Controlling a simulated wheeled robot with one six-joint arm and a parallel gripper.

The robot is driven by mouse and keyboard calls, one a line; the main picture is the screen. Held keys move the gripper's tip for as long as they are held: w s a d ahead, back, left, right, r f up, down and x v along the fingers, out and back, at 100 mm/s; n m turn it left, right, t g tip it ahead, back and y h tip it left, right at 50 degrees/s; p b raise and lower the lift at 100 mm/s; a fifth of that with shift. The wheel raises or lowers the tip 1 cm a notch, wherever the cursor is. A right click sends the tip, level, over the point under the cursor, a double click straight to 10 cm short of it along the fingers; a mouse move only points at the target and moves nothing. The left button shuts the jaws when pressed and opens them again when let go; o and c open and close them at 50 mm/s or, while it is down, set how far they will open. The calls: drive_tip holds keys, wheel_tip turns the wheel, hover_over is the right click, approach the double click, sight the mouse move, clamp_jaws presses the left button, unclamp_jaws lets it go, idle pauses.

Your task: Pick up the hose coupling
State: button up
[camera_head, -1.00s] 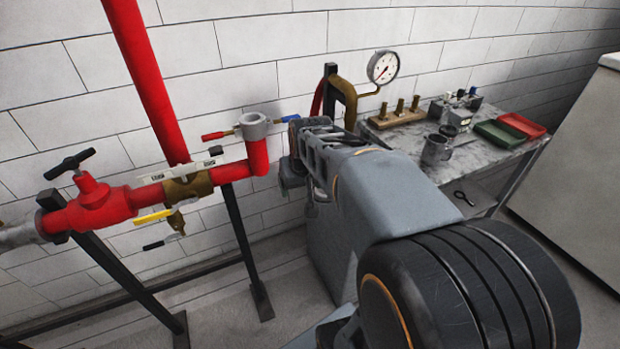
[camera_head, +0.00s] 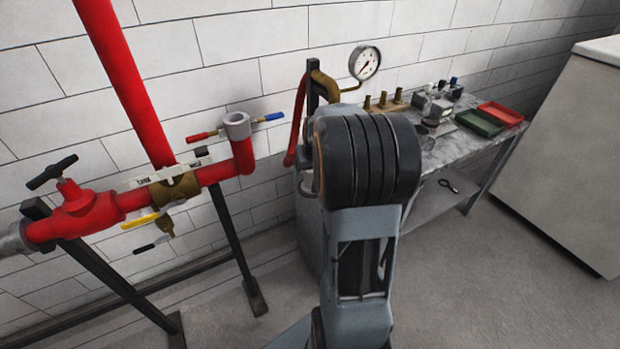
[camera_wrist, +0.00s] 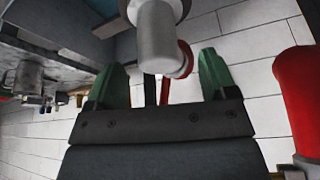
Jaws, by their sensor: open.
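In the wrist view a light grey, stepped cylinder, which looks like the hose coupling (camera_wrist: 158,38), comes in from the top edge, with a wider collar at its upper end. Its narrow end lies between the two green fingers of my gripper (camera_wrist: 163,80), with visible gaps on both sides. My gripper is open. I cannot tell how near in depth the fingers are to it. In the head view my arm hides the gripper and most of what is around it.
A red pipe (camera_head: 240,157) with a grey top outlet (camera_head: 237,124) and coloured valve levers stands left. Behind my arm are a red hose (camera_head: 299,120) and pressure gauge (camera_head: 365,62). A bench (camera_head: 468,152) at right holds brass nozzles (camera_head: 383,101) and red and green trays.

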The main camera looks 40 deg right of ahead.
sight(308, 179)
drive_tip(key=shift+p+x, duration=0.55)
drive_tip(key=shift+x, duration=1.95)
drive_tip(key=shift+s, duration=0.15)
drive_tip(key=shift+c, duration=0.4)
drive_tip(key=c, duration=1.2)
